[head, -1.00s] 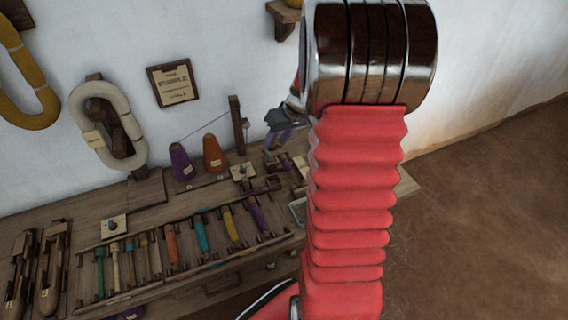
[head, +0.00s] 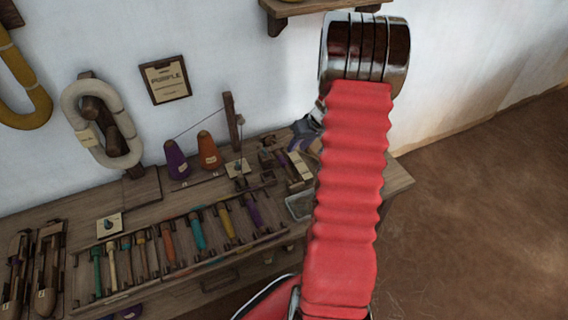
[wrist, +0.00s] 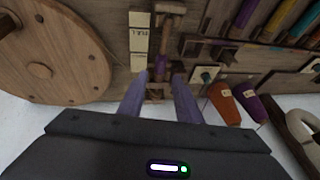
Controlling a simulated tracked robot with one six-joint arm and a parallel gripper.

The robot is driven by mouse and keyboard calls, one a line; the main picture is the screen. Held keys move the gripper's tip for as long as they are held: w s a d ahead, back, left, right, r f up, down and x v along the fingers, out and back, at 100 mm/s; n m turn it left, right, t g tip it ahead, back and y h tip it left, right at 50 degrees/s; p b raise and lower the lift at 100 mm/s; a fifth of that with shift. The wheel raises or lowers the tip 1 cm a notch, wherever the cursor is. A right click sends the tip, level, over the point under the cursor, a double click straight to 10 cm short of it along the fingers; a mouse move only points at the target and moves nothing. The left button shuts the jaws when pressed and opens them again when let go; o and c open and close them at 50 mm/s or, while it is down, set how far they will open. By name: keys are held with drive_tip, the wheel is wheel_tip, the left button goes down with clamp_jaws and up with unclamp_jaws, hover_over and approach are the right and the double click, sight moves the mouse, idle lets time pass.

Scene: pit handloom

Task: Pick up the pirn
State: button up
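In the wrist view, a small pirn with purple thread (wrist: 160,66) lies on a wooden holder, in line with the gap between my fingertips. My gripper (wrist: 158,78) is open, with one purple-grey finger on each side of that gap. I cannot tell whether the fingers touch the pirn. In the head view, my gripper (head: 298,144) is low over the right part of the bench, partly behind my arm. The pirn is not clearly visible there. A rack (head: 180,272) holds several other pirns in various colours, among them a teal one (head: 197,234).
A large wooden disc (wrist: 55,52) is left of my gripper in the wrist view. Purple (head: 176,160) and orange (head: 209,150) thread cones stand at the back of the bench. A grey tray (head: 299,207) sits near its right end. Open floor lies to the right.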

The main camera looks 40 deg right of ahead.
hover_over(285, 161)
drive_tip(key=s, duration=0.3)
drive_tip(key=shift+w+d+f, duration=0.1)
drive_tip(key=shift+d+f, duration=0.05)
drive_tip(key=shift+f, duration=1.65)
drive_tip(key=shift+w+d+f, duration=0.1)
drive_tip(key=shift+f, duration=1.65)
drive_tip(key=shift+x, duration=2.6)
drive_tip(key=shift+c, duration=0.2)
clamp_jaws()
